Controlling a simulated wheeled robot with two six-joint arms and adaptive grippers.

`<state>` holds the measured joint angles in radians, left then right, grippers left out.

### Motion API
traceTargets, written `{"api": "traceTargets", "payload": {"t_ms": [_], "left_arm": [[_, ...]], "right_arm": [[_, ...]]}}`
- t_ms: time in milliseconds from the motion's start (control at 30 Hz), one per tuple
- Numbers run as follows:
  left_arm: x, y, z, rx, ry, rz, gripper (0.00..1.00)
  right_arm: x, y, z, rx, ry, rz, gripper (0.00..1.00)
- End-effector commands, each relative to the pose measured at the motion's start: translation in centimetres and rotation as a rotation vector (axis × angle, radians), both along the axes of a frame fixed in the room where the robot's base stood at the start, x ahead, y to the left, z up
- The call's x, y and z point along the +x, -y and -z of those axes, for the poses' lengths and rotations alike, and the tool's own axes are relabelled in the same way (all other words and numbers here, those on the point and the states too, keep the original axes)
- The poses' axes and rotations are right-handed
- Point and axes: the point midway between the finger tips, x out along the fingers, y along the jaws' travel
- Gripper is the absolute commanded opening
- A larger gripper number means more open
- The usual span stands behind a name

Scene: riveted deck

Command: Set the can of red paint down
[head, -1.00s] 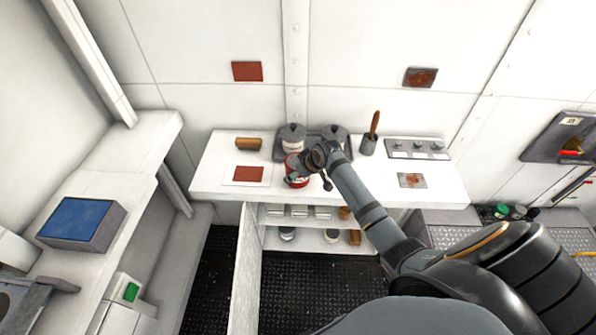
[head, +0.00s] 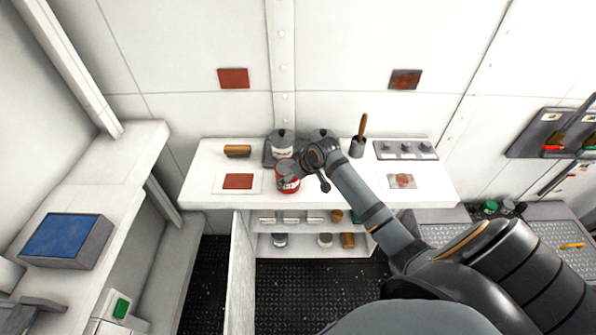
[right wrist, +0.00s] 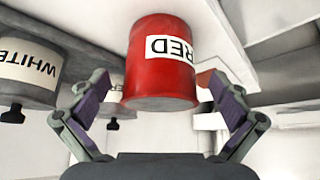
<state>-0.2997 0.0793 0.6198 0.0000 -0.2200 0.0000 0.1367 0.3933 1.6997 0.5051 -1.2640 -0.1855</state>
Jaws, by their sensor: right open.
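The can of red paint (head: 287,183) stands on the white counter (head: 325,195), close to its front edge and beside the red swatch card. My right gripper (head: 297,168) is just to the right of the can, at the end of the arm that reaches over the counter. In the right wrist view the can (right wrist: 160,85) shows its RED label upside down. It lies between the spread fingers of my right gripper (right wrist: 160,95), with a gap on both sides. My left gripper is not in view.
A can of white paint (head: 281,146) stands behind the red can, with another can partly hidden by my arm. A brush pot (head: 357,147) and a knobbed panel (head: 405,150) stand farther right. A red card (head: 238,181) lies left of the red can.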

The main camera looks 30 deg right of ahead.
Motion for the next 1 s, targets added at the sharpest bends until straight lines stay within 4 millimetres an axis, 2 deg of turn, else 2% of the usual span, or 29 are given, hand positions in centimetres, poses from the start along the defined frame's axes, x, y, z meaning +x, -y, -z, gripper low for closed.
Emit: {"api": "traceTargets", "payload": {"t_ms": [200,400,1000], "left_arm": [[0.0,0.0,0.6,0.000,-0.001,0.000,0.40],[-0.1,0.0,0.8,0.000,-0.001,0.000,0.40],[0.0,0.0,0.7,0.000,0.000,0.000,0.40]], "right_arm": [[-2.7,0.7,-4.2,-0.007,0.001,-0.004,1.00],[-3.9,0.9,-6.2,-0.002,-0.001,0.000,1.00],[-4.4,0.6,-6.0,0.000,-0.006,-0.002,1.00]]}}
